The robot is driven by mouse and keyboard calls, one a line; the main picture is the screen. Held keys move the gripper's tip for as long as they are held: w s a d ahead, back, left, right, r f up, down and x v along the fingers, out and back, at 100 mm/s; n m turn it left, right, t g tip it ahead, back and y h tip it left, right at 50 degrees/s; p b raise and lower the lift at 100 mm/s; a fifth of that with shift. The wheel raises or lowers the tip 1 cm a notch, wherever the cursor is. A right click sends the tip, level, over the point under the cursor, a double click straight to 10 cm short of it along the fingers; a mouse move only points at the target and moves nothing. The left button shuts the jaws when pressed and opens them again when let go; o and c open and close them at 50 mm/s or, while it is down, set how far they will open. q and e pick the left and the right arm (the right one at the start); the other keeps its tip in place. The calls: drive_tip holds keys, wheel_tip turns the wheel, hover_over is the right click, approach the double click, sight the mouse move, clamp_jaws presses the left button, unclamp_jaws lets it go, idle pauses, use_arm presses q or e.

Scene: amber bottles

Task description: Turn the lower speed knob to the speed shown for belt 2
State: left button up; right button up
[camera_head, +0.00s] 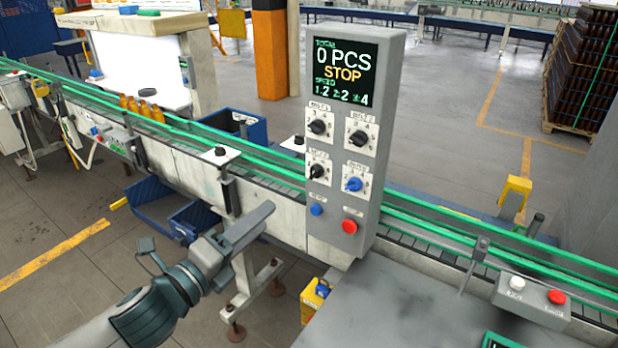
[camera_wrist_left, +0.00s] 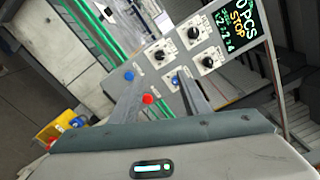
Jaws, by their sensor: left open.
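The grey control panel (camera_head: 384,120) stands upright at the conveyor. Its screen (camera_head: 343,70) reads 0 PCS, STOP and a SPEED row that looks like 1:2, 2:2, 3:4. Below are two rows of knobs: black upper left (camera_head: 317,127), black upper right (camera_head: 358,138), black lower left (camera_head: 317,171) and blue lower right (camera_head: 354,184). The small labels and exact pointer settings are hard to read. My left gripper (camera_head: 258,220) is open and empty, left of and below the panel. In the left wrist view its fingers (camera_wrist_left: 157,80) point towards the panel, apart from the knobs. My right gripper is out of view.
A blue button (camera_head: 316,210) and a red button (camera_head: 349,226) sit below the knobs. The green-railed conveyor (camera_head: 440,238) runs behind the panel. A small box with white and red buttons (camera_head: 530,298) is at right. A blue bin (camera_head: 172,212) stands beyond my left arm.

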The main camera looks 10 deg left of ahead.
use_arm(q)
drive_tip(key=shift+w, duration=0.1)
drive_tip(key=p, duration=0.7)
approach(312, 176)
drive_tip(key=x, duration=0.7)
drive_tip(key=shift+w+d+r, duration=0.15)
drive_tip(key=shift+r, duration=0.05)
drive_tip(key=shift+w+d+f, duration=0.1)
drive_tip(key=shift+w+d, duration=0.2)
drive_tip(key=shift+w, duration=0.3)
drive_tip(key=c, duration=1.1)
